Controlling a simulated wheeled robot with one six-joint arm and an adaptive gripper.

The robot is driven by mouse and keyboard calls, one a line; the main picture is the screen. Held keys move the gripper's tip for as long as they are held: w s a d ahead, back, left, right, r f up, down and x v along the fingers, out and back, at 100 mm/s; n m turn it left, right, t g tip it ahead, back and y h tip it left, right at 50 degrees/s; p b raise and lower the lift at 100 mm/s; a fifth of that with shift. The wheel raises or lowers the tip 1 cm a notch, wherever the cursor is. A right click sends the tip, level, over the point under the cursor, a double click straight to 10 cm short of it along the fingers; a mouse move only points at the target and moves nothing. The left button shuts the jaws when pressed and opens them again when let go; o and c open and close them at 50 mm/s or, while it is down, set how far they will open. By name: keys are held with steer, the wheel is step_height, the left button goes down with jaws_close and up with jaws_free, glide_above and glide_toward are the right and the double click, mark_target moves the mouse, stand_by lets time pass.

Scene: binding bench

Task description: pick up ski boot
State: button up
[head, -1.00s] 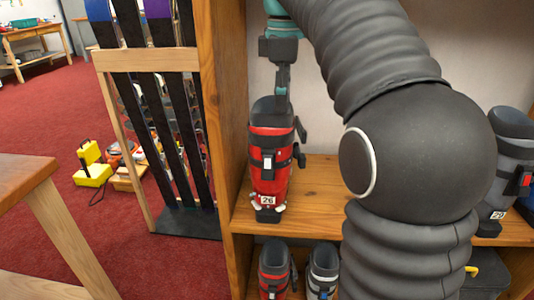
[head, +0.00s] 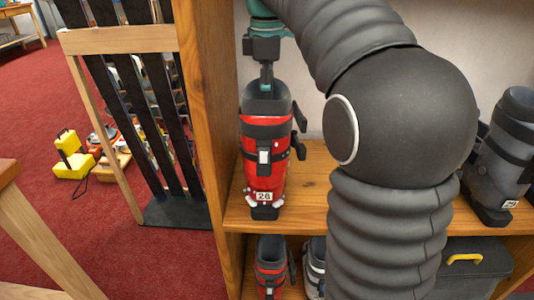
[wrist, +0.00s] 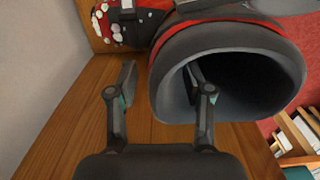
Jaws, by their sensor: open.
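A red and black ski boot (head: 266,180) with a white "26" label at its toe stands upright on the upper wooden shelf (head: 315,193), against the left upright. Its open dark cuff faces up. My gripper hangs from above at the boot's top, its lower part hidden by the cuff in the head view. In the wrist view my gripper (wrist: 163,85) is open, one finger at the mouth of the boot (wrist: 272,88) and the other outside to the left, with the cuff's edge between them. Whether either finger touches the boot I cannot tell.
A grey ski boot (head: 497,160) stands at right on the same shelf. Below are another red boot (head: 270,268), a grey boot partly hidden by my arm, and a dark case (head: 480,270). A ski rack (head: 130,40) stands left of the wooden upright (head: 205,110).

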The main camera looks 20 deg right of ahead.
steer(key=shift+f, duration=0.5)
jaws_close()
steer(key=shift+r, duration=0.1)
